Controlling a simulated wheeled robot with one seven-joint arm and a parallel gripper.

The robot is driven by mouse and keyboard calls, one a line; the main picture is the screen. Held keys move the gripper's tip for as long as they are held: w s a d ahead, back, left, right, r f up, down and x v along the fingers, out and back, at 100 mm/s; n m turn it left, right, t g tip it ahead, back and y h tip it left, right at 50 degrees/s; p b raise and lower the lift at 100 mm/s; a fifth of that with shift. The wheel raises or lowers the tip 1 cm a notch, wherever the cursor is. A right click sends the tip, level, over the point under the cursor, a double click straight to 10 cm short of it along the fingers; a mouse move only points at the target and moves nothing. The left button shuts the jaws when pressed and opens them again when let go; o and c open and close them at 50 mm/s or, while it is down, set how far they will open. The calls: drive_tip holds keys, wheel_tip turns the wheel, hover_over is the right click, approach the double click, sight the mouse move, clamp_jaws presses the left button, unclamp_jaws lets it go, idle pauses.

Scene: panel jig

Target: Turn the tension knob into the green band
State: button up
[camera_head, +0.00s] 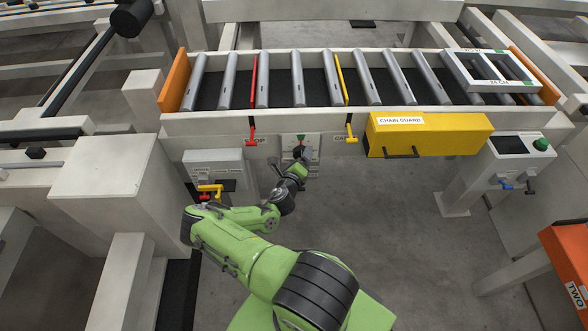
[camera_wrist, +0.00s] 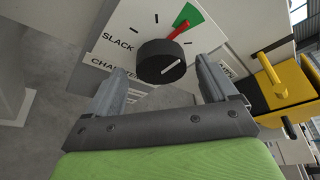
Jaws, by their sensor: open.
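The black round tension knob (camera_wrist: 161,62) sits on a white dial plate (camera_wrist: 128,30) with SLACK printed at its left. A red pointer (camera_wrist: 178,32) runs up and right from the knob, and its tip overlaps the green band (camera_wrist: 187,14). My gripper (camera_wrist: 160,68) is open, with one finger on each side of the knob; I cannot tell whether they touch it. In the head view my gripper (camera_head: 302,154) is in front of the dial plate (camera_head: 300,139) and hides the knob.
Above the dial runs a roller conveyor (camera_head: 297,110). A red lever (camera_head: 252,135) and a yellow lever (camera_head: 351,133) flank the dial. A yellow chain guard (camera_head: 440,136) sticks out at right. A grey box with a yellow handle (camera_head: 212,188) is at left. Open floor lies right of my arm.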

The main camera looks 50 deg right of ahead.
drive_tip(key=p+v, duration=0.2)
drive_tip(key=v, duration=1.1)
drive_tip(key=shift+p, duration=0.4)
drive_tip(key=shift+a+r, duration=0.1)
drive_tip(key=shift+a, duration=0.05)
